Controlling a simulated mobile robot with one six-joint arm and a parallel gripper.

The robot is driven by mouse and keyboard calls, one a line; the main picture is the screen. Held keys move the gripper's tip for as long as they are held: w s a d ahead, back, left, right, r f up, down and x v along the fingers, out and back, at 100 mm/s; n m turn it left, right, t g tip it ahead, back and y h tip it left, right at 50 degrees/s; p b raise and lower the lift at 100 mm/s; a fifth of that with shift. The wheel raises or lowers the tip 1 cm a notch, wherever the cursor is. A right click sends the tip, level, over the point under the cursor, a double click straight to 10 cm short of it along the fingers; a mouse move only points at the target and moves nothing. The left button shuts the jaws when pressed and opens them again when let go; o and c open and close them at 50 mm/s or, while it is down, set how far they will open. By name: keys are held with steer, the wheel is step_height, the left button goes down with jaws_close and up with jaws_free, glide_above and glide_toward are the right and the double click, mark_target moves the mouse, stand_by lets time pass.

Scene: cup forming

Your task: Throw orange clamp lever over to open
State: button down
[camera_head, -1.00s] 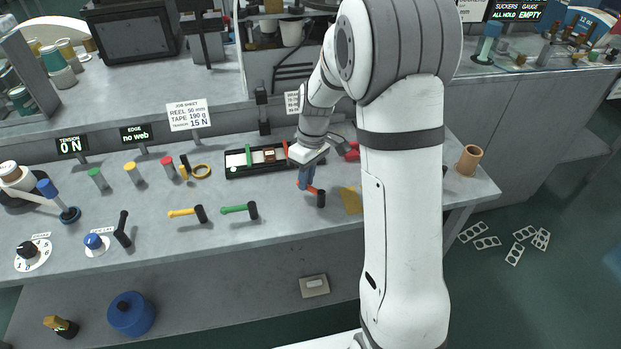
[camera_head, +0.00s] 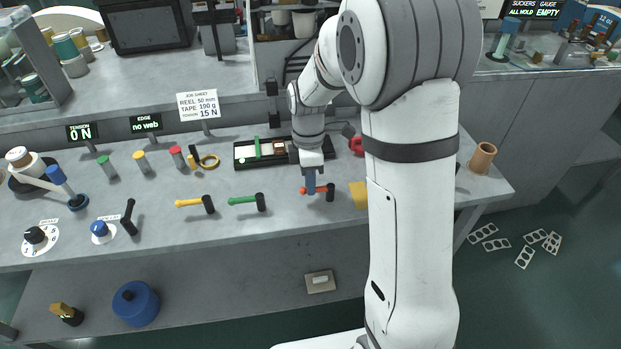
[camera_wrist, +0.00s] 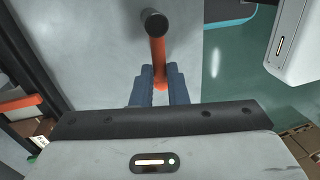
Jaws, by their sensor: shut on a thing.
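The orange clamp lever (camera_head: 320,189) is on the front right of the grey bench, with its black pivot post (camera_head: 331,192) at its right end. My gripper (camera_head: 310,190) reaches down from above, and its blue fingers are around the lever's left part. In the wrist view, the orange lever (camera_wrist: 158,50) runs from the black post (camera_wrist: 154,22) down between my two fingers (camera_wrist: 160,88). The fingers are shut on the lever, which hides part of its end between them.
A green lever (camera_head: 243,199) and a yellow lever (camera_head: 190,202) stand to the left. A black tray (camera_head: 243,161) lies behind my gripper. A yellow block (camera_head: 359,195) is just right of the orange lever, and a brown cup (camera_head: 482,157) stands at the bench's right end.

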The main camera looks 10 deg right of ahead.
steer(key=shift+s+n, duration=0.1)
steer(key=shift+n, duration=0.2)
stand_by(0.4)
steer(key=c, duration=1.4)
jaws_free()
steer(key=shift+c, duration=0.2)
step_height(320, 180, up, 8)
steer(key=w, duration=0.1)
steer(key=shift+w+f, duration=0.15)
steer(key=shift+w, duration=0.1)
steer(key=shift+s, duration=0.1)
steer(key=s+d+r+m+t, duration=0.1)
steer(key=s+d+m+t, duration=0.1)
steer(key=s+m, duration=0.7)
steer(key=s+d+r+m+t, duration=0.2)
steer(key=s+d+m, duration=0.1)
steer(key=s+m, duration=0.6)
steer(key=shift+s+r+t, duration=0.2)
steer(key=shift+s+t, duration=0.2)
steer(key=shift+s, duration=0.2)
